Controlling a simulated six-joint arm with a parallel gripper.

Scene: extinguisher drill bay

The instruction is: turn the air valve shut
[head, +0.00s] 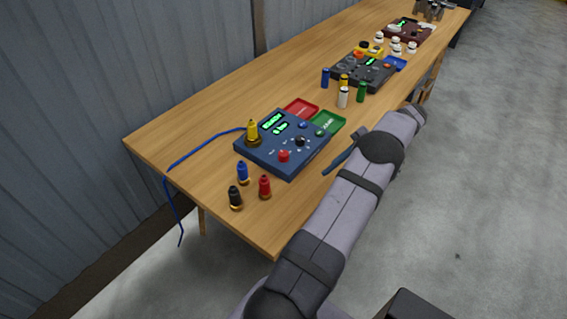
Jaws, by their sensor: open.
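A blue control box (262,158) stands on the near end of the wooden table, with lit green displays. On its top are a black knob (299,141) and a red knob (284,156). A yellow fitting (251,130) stands at its left corner, where a blue hose (205,146) reaches it. I cannot tell which part is the air valve, nor how it is set. My arm crosses the picture at the right of the box, over the table's front edge. My gripper does not show; it is hidden or out of the picture.
Blue, black and red bottle-like pieces (264,187) stand before the box. Red and green trays (328,122) lie behind it. A dark blue strip (337,163) lies by my arm. Farther back are small cylinders (343,97) and a dark box (362,72).

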